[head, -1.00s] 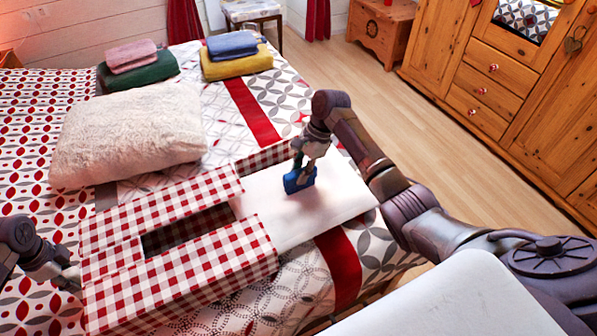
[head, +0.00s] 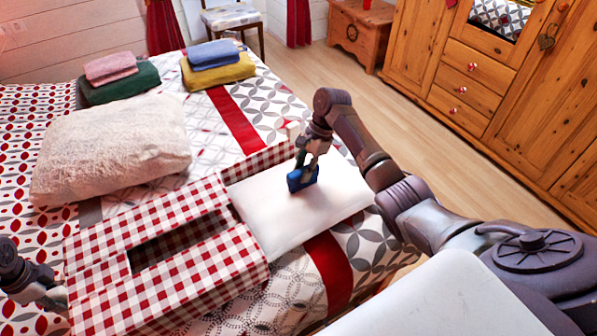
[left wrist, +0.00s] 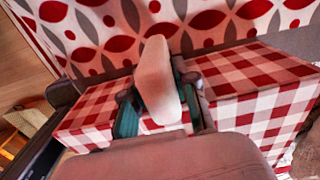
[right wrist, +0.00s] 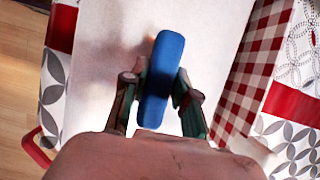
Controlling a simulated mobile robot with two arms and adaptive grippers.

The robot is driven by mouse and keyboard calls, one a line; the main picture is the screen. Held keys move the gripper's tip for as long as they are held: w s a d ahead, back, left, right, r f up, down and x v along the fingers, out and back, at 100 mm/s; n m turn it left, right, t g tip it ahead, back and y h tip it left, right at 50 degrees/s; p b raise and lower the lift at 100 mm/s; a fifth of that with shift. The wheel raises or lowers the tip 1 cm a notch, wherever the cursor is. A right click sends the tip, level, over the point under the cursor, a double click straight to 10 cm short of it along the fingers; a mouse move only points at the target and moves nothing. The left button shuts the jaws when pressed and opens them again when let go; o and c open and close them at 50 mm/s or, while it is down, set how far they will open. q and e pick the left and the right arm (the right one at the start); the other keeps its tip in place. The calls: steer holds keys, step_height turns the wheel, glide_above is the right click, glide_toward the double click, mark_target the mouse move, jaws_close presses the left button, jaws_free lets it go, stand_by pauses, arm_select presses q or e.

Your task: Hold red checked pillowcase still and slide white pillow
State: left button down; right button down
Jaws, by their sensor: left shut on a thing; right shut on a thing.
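The red checked pillowcase (head: 215,262) lies on the bed, box-like, with a dark opening along its top. The flat white pillow (head: 275,225) lies at its right end, between its two long sides, and sticks out to the right. My right gripper (head: 303,172) is shut on a blue block-like grip (right wrist: 160,80) on the pillow's top. My left gripper (head: 60,300), partly cut off at the left edge, is at the pillowcase's left end. In the left wrist view it is shut on a pale tab (left wrist: 157,80) there.
A fluffy cream pillow (head: 110,145) lies behind the pillowcase. Folded towels in pink, green, blue (head: 213,54) and yellow lie at the bed's far end. Open floor (head: 400,110) and a wooden wardrobe (head: 480,70) are to the right.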

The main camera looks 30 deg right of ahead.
steer(key=shift+d, duration=0.75)
steer(key=c, duration=0.8)
jaws_free()
steer(key=v, duration=1.2)
arm_select(q)
steer(key=c, duration=0.8)
jaws_free()
arm_select(e)
steer(key=shift+a, duration=0.1)
arm_select(q)
step_height(320, 180, up, 12)
